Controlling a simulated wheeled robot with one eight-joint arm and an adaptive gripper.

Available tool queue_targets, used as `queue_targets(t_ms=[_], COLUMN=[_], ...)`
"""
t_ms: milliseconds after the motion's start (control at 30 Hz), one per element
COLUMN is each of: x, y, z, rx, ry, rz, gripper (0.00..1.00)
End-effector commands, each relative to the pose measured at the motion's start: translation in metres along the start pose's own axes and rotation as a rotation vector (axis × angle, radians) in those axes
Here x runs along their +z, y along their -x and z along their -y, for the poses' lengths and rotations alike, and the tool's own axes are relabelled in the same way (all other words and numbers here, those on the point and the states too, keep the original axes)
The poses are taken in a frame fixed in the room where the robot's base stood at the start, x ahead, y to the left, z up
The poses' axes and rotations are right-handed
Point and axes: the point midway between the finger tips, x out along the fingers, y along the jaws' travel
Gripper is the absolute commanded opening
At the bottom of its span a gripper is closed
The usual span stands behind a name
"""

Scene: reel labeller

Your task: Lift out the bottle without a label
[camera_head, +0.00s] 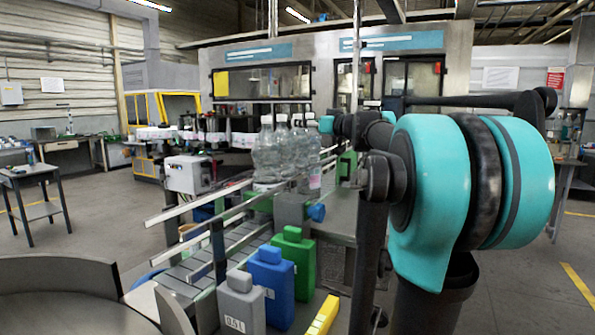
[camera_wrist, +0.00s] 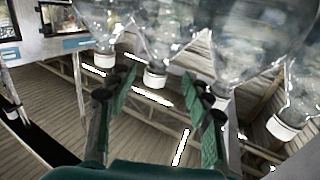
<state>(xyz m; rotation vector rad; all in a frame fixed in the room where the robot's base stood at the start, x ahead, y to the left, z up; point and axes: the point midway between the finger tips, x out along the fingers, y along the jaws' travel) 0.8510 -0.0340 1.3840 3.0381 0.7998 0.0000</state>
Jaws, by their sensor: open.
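Several clear bottles (camera_head: 266,155) with pale caps stand upright in a row on the conveyor in the head view. The rightmost bottle (camera_head: 314,160) has a faint pinkish patch low down; I cannot tell which bottle lacks a label. The wrist view is upside down, so bottles hang in from its top edge with white caps pointing down. My gripper (camera_wrist: 163,84) is open, its two dark green fingers apart. One white bottle cap (camera_wrist: 154,79) shows between the fingers, with others to either side. Contact with the bottle cannot be told. The bottles' lower parts are out of the wrist view.
Metal guide rails (camera_head: 205,195) run along the conveyor. Grey (camera_head: 242,303), blue (camera_head: 271,285) and green (camera_head: 295,258) canisters stand in front of it. A white box-shaped unit (camera_head: 188,174) is left of the bottles. Neighbouring bottles stand close together. Open floor lies at left.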

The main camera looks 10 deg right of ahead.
Motion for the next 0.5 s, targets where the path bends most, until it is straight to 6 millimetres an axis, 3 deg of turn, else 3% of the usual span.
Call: queue_targets(t_ms=[333,500], x=[0.003,0.003], y=[-0.043,-0.05], z=[-0.002,-0.003], rx=[-0.003,-0.001], ry=[0.0,0.0], rz=[0.0,0.0], gripper=[0.51,0.51])
